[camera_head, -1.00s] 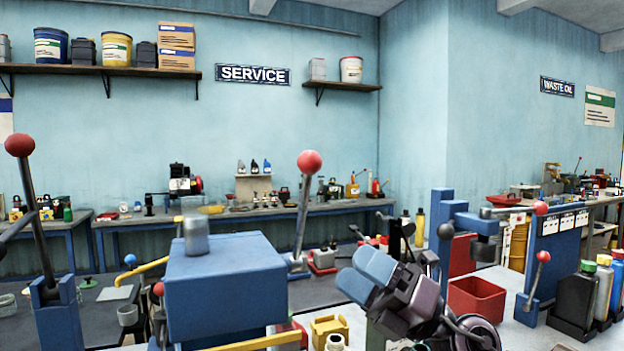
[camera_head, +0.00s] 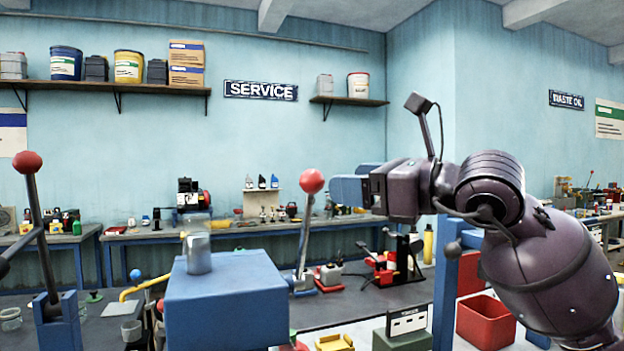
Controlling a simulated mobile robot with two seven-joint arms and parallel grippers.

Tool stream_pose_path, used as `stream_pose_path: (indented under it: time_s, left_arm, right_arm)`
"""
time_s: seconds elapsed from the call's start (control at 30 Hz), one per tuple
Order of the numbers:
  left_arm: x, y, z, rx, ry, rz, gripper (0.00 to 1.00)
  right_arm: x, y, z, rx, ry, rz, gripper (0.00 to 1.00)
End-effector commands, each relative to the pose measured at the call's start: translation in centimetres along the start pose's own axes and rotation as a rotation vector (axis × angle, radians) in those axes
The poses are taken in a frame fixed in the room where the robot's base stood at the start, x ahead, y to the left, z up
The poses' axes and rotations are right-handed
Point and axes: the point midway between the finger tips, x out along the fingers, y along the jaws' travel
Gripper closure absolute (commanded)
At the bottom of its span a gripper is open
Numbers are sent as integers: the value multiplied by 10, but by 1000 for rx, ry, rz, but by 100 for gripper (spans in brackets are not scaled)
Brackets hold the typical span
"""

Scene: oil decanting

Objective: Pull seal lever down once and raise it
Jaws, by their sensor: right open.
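A grey lever with a red ball knob (camera_head: 312,181) stands nearly upright at the right side of a blue box (camera_head: 228,300). A second grey lever with a red knob (camera_head: 28,162) stands at the far left in a blue bracket. No label shows which one is the seal lever. My right gripper (camera_head: 340,190) has blue fingers and points left, at the height of the middle lever's knob and just right of it in the picture. It is open and empty. A gap shows between the fingers and the knob; the depth between them is unclear. My left gripper is out of view.
A clear cylinder (camera_head: 198,248) stands on the blue box. A yellow handle (camera_head: 145,287) and a blue knob (camera_head: 136,274) are left of it. A red bin (camera_head: 486,320) sits below my right arm. A back bench holds tools and bottles.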

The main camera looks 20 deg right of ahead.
Motion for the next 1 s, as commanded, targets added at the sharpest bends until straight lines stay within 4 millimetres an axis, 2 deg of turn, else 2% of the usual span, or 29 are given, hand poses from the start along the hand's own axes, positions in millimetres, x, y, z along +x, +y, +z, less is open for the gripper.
stream_pose_path:
  time_s: [0.2, 0.43, 0.6, 0.9, 1.0]
  left_arm:
    - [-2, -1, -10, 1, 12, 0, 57]
    - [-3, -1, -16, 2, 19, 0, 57]
    - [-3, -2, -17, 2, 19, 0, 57]
    - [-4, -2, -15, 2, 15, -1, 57]
    - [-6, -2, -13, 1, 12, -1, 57]
  right_arm:
    - [39, 0, 2, 3, -1, 3, 34]
    - [69, 0, 1, 3, 0, 2, 34]
    - [79, 0, 0, 2, -1, 2, 34]
    - [80, 0, 0, 2, 0, 2, 34]
    - [80, 0, 0, 2, 0, 2, 47]
